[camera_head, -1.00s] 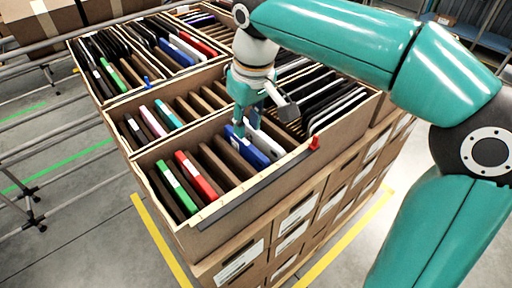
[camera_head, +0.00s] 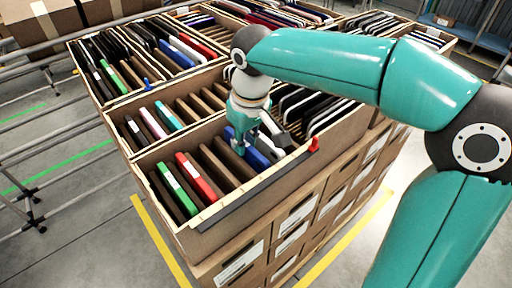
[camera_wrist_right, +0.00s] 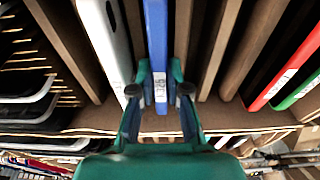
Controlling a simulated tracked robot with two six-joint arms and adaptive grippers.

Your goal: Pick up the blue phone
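The blue phone (camera_head: 259,160) stands on edge in a slot of the near carton (camera_head: 215,238), partly hidden by my right gripper in the head view. In the right wrist view the blue phone (camera_wrist_right: 156,40) runs upright in the middle, with a small label near its close end. My right gripper (camera_head: 243,145) is lowered onto the phone. In the right wrist view my right gripper's fingers (camera_wrist_right: 160,82) are apart, one on each side of the phone. A narrow gap seems to show by the right finger; firm contact is not clear. My left gripper is not in view.
A white phone (camera_wrist_right: 103,40) stands close beside the left finger. Cardboard dividers flank the slots. A red phone (camera_head: 196,176) and a green phone (camera_head: 175,189) stand farther left in the near carton. A red clip (camera_head: 314,145) sits on the carton's rim.

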